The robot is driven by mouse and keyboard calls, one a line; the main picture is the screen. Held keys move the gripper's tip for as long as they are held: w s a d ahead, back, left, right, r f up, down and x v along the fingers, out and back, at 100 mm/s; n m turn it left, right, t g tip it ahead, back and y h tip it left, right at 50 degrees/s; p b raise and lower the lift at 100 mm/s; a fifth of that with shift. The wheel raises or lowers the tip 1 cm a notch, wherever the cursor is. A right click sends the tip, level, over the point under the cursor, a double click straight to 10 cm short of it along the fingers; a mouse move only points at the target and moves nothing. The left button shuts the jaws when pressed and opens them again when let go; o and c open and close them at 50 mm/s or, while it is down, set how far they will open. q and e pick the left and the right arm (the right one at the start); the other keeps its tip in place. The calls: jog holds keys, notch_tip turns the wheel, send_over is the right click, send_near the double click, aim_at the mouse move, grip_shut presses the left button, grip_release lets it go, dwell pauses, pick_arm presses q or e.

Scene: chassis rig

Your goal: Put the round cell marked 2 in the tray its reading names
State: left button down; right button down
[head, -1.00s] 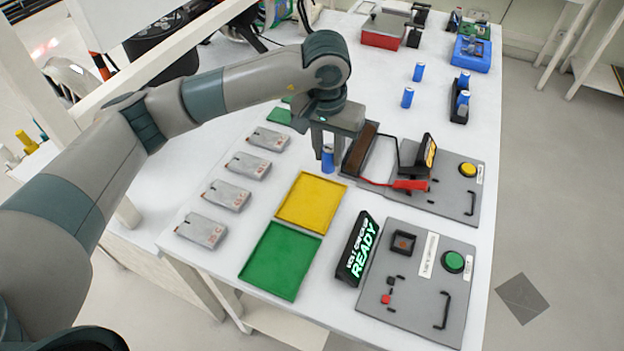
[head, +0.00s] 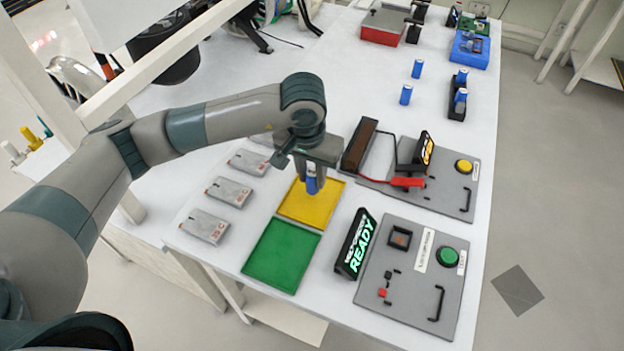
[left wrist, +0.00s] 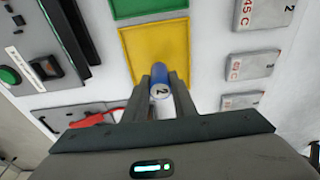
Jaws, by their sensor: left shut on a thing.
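My left gripper (head: 312,183) is shut on a blue round cell (head: 312,186). In the left wrist view the cell (left wrist: 161,80) shows a pale end marked 2, held between the two fingers (left wrist: 162,85). The cell is over the yellow tray (head: 325,218), near its far edge in the head view; I cannot tell whether it touches the tray. The yellow tray also shows in the left wrist view (left wrist: 140,55), empty apart from the cell over it. A green tray (head: 282,256) lies beside it, empty. My right gripper is not in view.
A panel with a green button (head: 448,256) and a display reading READY (head: 358,245) stand right of the trays. A tester with an orange-lit display (head: 426,150) and red clip (head: 407,182) lies behind. Grey marked packs (head: 205,227) line the left. More blue cells (head: 406,94) stand farther back.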

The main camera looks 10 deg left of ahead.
pick_arm(q)
notch_tip(320, 180, down, 2)
jog(key=shift+f+p, duration=0.25)
jog(key=shift+p, duration=0.3)
jog(key=shift+f, duration=0.15)
jog(key=shift+f, duration=0.1)
jog(key=c, duration=1.5)
grip_release()
jog(key=shift+o, duration=0.2)
jog(key=shift+r, duration=0.2)
